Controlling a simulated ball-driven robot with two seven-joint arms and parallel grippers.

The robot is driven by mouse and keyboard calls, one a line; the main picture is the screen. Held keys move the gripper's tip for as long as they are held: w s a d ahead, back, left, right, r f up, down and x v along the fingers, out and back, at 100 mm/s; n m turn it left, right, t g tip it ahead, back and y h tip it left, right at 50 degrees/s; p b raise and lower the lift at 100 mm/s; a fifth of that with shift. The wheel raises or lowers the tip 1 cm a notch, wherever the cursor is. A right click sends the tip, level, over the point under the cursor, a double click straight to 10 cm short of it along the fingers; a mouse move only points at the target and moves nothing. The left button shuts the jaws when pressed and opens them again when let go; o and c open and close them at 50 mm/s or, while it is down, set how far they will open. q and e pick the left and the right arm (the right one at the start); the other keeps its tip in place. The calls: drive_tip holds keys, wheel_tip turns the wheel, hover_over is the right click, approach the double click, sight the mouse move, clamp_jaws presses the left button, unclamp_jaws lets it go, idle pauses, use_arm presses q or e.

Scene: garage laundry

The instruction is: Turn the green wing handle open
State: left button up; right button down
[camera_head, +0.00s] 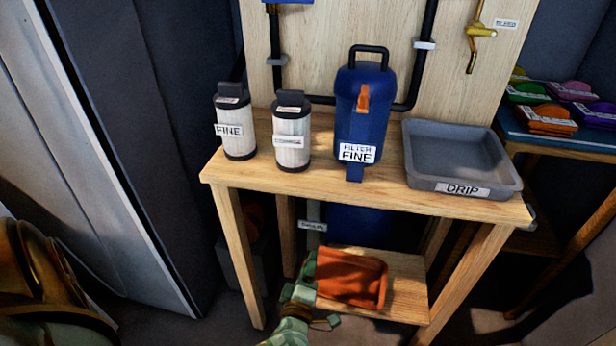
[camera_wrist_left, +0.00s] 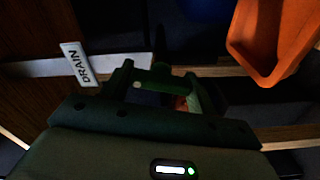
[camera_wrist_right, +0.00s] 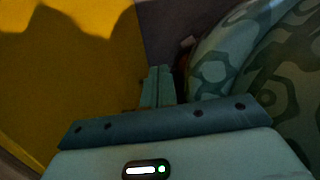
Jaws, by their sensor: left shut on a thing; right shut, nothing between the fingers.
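My left gripper (camera_head: 306,268) reaches down under the bench, beside an orange bin. In the left wrist view its fingers (camera_wrist_left: 160,80) are closed around a dark green piece (camera_wrist_left: 157,77), which looks like the green wing handle. It is mostly hidden by the fingers and dim light, so its turn angle cannot be told. A DRAIN label (camera_wrist_left: 80,64) hangs just left of it. My right gripper (camera_wrist_right: 158,82) is shut and empty in the right wrist view, away from the bench.
An orange bin (camera_head: 352,278) sits on the lower shelf, close right of the left gripper. On the bench top (camera_head: 320,190) stand a blue filter housing (camera_head: 368,120), two white cartridges (camera_head: 292,135) and a grey DRIP tray (camera_head: 440,146). A yellow surface (camera_wrist_right: 70,80) is left of the right gripper.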

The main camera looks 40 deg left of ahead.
use_arm(q)
drive_tip(key=shift+s+f+n, duration=0.1)
drive_tip(key=shift+f+n, duration=0.1)
drive_tip(key=shift+n, duration=1.3)
use_arm(e)
drive_tip(key=shift+w+d+r, duration=0.1)
drive_tip(key=shift+w+r, duration=0.2)
drive_tip(key=shift+r, duration=0.05)
drive_tip(key=shift+w+d, duration=0.2)
drive_tip(key=shift+w, duration=0.1)
use_arm(q)
drive_tip(key=o, duration=1)
use_arm(e)
drive_tip(key=shift+w+a, duration=0.15)
drive_tip(key=shift+w, duration=0.1)
use_arm(q)
drive_tip(key=shift+r, duration=0.1)
use_arm(e)
drive_tip(key=shift+a, duration=0.1)
use_arm(q)
drive_tip(key=shift+s+d, duration=0.1)
drive_tip(key=p+v, duration=0.3)
drive_tip(key=v, duration=1.3)
drive_tip(key=shift+p, duration=0.3)
use_arm(e)
drive_tip(key=s+d+f+m+g, duration=0.1)
drive_tip(key=s+f, duration=0.2)
drive_tip(key=s, duration=1.1)
drive_tip(key=shift+m+y, duration=0.3)
drive_tip(key=shift+y, duration=0.1)
